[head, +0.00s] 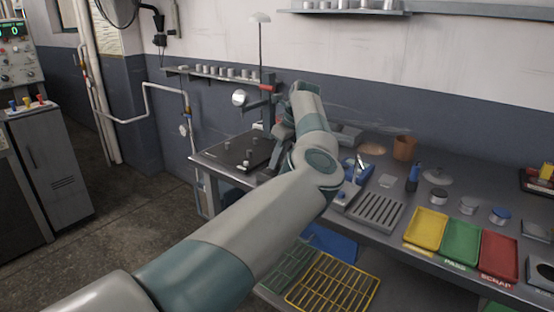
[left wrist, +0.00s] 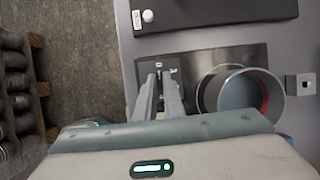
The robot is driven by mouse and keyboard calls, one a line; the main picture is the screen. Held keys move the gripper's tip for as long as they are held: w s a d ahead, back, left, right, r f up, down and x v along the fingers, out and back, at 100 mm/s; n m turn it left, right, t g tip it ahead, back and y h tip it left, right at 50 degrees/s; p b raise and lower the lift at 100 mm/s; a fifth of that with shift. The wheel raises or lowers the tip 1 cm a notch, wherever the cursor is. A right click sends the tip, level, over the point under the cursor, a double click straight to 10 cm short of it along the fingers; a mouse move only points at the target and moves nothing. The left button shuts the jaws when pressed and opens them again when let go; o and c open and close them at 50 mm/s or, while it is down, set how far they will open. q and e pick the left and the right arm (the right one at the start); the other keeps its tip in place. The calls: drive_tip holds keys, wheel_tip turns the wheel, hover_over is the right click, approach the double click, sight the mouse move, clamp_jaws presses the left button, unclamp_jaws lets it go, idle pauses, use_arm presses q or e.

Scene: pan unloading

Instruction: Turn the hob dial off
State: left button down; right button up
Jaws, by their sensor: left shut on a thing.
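In the left wrist view my left gripper (left wrist: 163,78) reaches over the dark hob panel (left wrist: 208,62), near its left part. Its two fingers are close together around a small thing at the panel, which appears to be the hob dial. The fingers mostly cover the dial, so its setting cannot be read. A round pot (left wrist: 262,95) with a pale rim stands on the hob just right of the fingers. In the head view my left arm hides most of the hob, and the gripper is hard to make out. My right gripper is not in view.
A black box (head: 240,152) with small knobs lies left on the bench. Right are a slotted grey rack (head: 377,212) and yellow (head: 427,229), green (head: 460,242) and red (head: 499,257) trays. A wall shelf (head: 205,76) holds several small cups.

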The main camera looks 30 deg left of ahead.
use_arm(q)
drive_tip(key=shift+f, duration=0.15)
drive_tip(key=c, duration=1.9)
unclamp_jaws()
drive_tip(key=shift+o, duration=0.2)
